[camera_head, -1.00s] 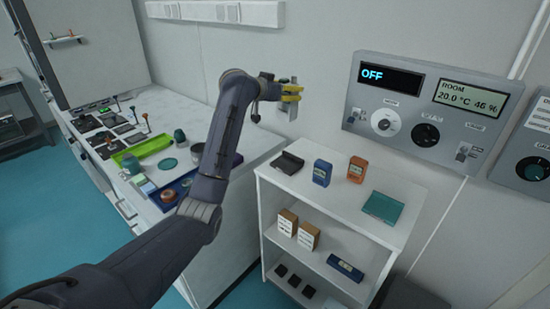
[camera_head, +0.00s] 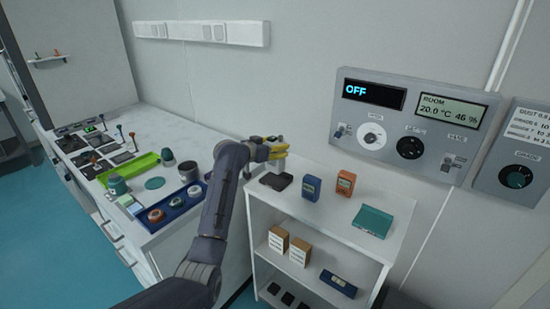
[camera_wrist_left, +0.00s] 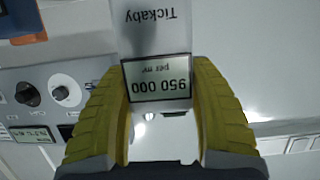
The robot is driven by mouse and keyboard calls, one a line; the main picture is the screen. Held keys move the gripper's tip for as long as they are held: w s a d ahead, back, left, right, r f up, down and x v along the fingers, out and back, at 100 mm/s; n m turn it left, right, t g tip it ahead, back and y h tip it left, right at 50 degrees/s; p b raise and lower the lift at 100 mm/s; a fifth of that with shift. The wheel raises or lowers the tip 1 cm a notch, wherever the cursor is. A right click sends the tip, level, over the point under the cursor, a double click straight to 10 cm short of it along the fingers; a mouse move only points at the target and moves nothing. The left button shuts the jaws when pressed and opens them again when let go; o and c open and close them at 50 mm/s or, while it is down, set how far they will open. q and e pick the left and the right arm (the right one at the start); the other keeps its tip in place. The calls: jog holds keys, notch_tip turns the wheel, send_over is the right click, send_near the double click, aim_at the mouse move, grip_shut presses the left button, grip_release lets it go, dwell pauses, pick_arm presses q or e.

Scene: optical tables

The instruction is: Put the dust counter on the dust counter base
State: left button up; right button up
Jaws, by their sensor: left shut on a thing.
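The dust counter (camera_wrist_left: 158,90) is a pale grey device with a small display and the name Tickaby, upside down in the left wrist view. My left gripper (camera_head: 274,150) has its yellow fingers shut on it, one on each side. In the head view the dust counter (camera_head: 281,163) is a small grey body, partly hidden by the fingers. The black dust counter base (camera_head: 274,182) lies on the top of the white shelf unit. The dust counter is directly above or at the rear of the base; I cannot tell whether they touch. My right gripper is not in view.
On the shelf top, a blue device (camera_head: 311,188), an orange device (camera_head: 345,184) and a teal box (camera_head: 373,221) stand right of the base. A grey control panel (camera_head: 410,135) is on the wall behind. A white bench (camera_head: 190,149) with a blue tray (camera_head: 172,211) is at left.

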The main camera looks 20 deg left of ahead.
pick_arm(q)
jog(key=shift+f, duration=2.1)
jog(key=shift+f, duration=0.15)
jog(key=o, duration=1.5)
jog(key=shift+o, duration=0.2)
